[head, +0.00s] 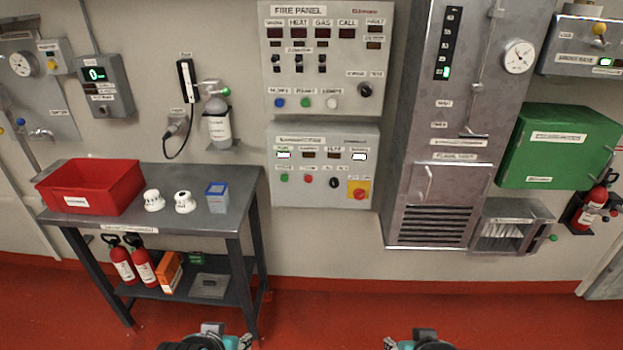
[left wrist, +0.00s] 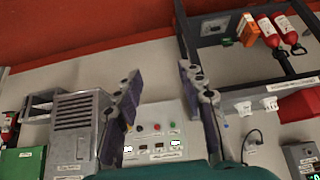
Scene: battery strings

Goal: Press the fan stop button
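The lower grey wall panel (head: 325,208) carries a green button (head: 284,179), a red button (head: 308,179), a black knob (head: 333,183) and a large red button on a yellow plate (head: 358,190). Their small labels are not readable, so I cannot tell which is named fan stop. In the left wrist view the panel appears upside down, with the red button (left wrist: 157,127) and green button (left wrist: 172,125) between my fingers in the picture. My left gripper (left wrist: 159,70) is open and empty, apart from the panel. My right gripper (head: 418,340) is only partly visible at the bottom edge.
A metal table (head: 220,190) with a red bin (head: 90,188), white detectors and a blue box stands left. The fire panel (head: 326,58) hangs above. A tall grey cabinet (head: 440,120) and green box (head: 558,147) are right. The floor before the panel is clear.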

